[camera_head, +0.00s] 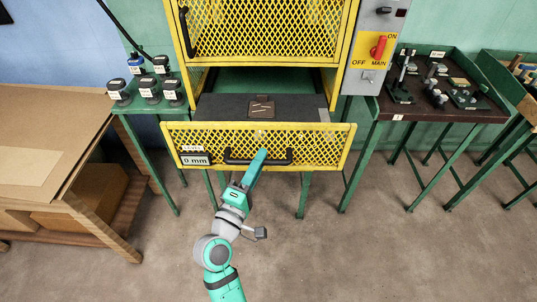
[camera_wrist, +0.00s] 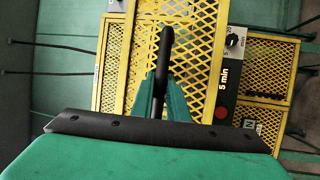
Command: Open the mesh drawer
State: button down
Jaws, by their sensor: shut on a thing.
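The yellow mesh drawer (camera_head: 325,144) is at the bottom of the yellow press frame. Its front appears to stand forward of the frame, and a dark flat surface (camera_head: 225,105) shows behind it. A black bar handle (camera_head: 280,161) runs across the drawer front; in the wrist view the handle (camera_wrist: 166,42) appears as an upright black bar. My gripper (camera_head: 260,158) reaches the handle from the front. In the wrist view my gripper (camera_wrist: 160,96) is shut with its green fingers on either side of the bar. The part of the handle between the fingers is partly hidden.
An upper yellow mesh door (camera_head: 270,30) is above, with a grey switch panel (camera_head: 370,50) to its right. A green side table with bottles (camera_head: 148,88) stands left, and a tool table (camera_head: 440,85) right. A cardboard-topped bench (camera_head: 50,125) is at far left. The floor in front is clear.

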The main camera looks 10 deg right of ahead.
jog(key=shift+s, duration=0.25)
jog(key=c, duration=1.7)
grip_release()
jog(key=shift+a, duration=0.1)
jog(key=v, duration=1)
jog(key=shift+s+a+f, duration=0.1)
jog(key=shift+s+a, duration=0.05)
jog(key=shift+s, duration=0.2)
